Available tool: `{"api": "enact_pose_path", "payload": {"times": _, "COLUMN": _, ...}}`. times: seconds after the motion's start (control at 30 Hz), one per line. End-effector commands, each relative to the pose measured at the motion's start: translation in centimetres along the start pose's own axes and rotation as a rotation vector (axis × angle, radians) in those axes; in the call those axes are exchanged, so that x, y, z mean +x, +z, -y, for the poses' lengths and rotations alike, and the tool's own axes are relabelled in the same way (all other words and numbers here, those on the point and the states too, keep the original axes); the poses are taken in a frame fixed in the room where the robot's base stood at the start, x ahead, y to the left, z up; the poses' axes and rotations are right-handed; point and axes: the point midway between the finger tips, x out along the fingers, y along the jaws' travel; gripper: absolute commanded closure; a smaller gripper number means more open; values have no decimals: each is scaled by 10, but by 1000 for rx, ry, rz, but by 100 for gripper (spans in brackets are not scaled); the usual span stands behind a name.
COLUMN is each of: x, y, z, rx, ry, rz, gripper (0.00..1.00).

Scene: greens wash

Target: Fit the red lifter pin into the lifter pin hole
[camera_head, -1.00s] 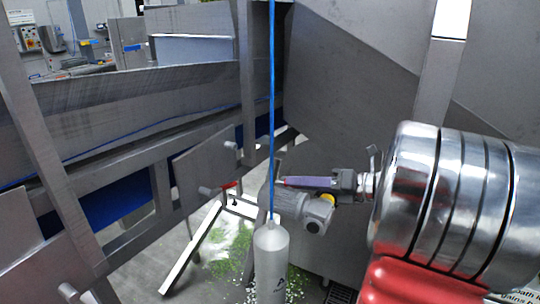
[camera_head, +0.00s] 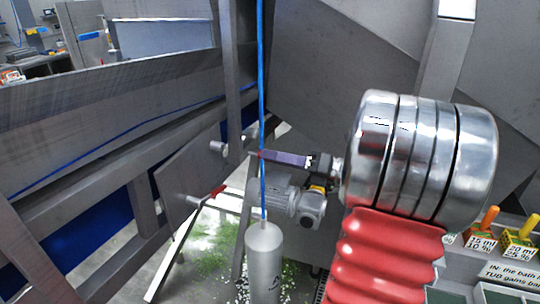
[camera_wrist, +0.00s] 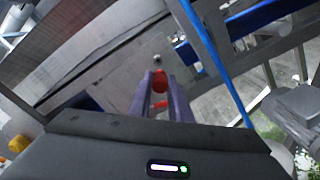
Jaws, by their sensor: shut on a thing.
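My gripper (camera_head: 264,155) reaches left with long purple fingers, shut on the red lifter pin (camera_wrist: 160,80), whose round end shows between the fingertips in the wrist view. In the head view the blue hose crosses in front of the fingertips, so only a trace of red shows. A grey plate (camera_head: 180,172) stands left of the fingertips, with a pale round stub (camera_head: 217,147) near its upper right edge. A gap separates the pin from that stub in the picture. I cannot make out the lifter pin hole for certain.
A blue hose (camera_head: 261,90) hangs down to a grey cylinder (camera_head: 265,262) in front of my gripper. A red-ended lever (camera_head: 218,190) sits by the plate's lower part. A motor (camera_head: 285,202) is below my fingers. Steel frame beams surround the plate.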

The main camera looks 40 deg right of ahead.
Motion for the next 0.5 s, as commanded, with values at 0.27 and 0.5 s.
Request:
{"api": "enact_pose_path", "payload": {"times": 0.27, "x": 4, "y": -1, "z": -2, "rx": -1, "ry": 9, "rz": -8, "gripper": 100}}
{"api": "enact_pose_path", "payload": {"times": 0.5, "x": 14, "y": -1, "z": -2, "rx": -1, "ry": 9, "rz": -10, "gripper": 100}}
